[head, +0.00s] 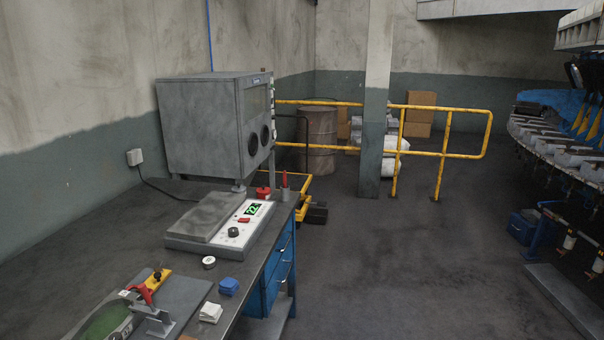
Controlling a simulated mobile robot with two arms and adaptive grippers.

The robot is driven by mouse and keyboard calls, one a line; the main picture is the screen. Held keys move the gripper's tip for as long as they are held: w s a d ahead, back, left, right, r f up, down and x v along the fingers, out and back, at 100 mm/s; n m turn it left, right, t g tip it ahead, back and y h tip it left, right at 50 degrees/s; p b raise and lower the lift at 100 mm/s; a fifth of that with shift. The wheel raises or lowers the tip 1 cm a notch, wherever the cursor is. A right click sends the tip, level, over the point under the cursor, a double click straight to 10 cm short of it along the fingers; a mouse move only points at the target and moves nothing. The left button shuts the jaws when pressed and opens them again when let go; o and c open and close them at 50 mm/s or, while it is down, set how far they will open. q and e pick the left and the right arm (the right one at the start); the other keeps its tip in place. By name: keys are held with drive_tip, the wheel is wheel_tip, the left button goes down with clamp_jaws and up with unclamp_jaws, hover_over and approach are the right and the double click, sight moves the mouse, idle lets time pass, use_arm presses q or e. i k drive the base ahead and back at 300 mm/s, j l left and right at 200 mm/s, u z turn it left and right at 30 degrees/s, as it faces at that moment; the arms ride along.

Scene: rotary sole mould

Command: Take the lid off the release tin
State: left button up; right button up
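No thing in the head view is clearly marked as the release tin. A small red container (263,192) stands at the far end of the workbench (185,205), behind the grey machine with a display. It is too small to tell whether a lid is on it. A small round white and dark thing (208,262) sits on the bench in front of that machine; I cannot tell whether it is a tin or a roll. Neither of my grippers is in view.
The grey machine (232,233) fills the bench's middle. A toggle clamp with a red handle (142,292), a blue block (228,286) and a white stack (210,312) lie nearer. A grey cabinet (205,125) rises behind.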

sight(239, 187)
drive_tip(key=i+l+u, duration=0.15)
drive_tip(key=i+l, duration=0.2)
drive_tip(key=i, duration=0.35)
drive_tip(key=i+l+u, duration=0.15)
drive_tip(key=i+l, duration=0.3)
drive_tip(key=i, duration=0.2)
drive_tip(key=i+l+u, duration=0.15)
drive_tip(key=i+l, duration=0.4)
drive_tip(key=i, duration=0.1)
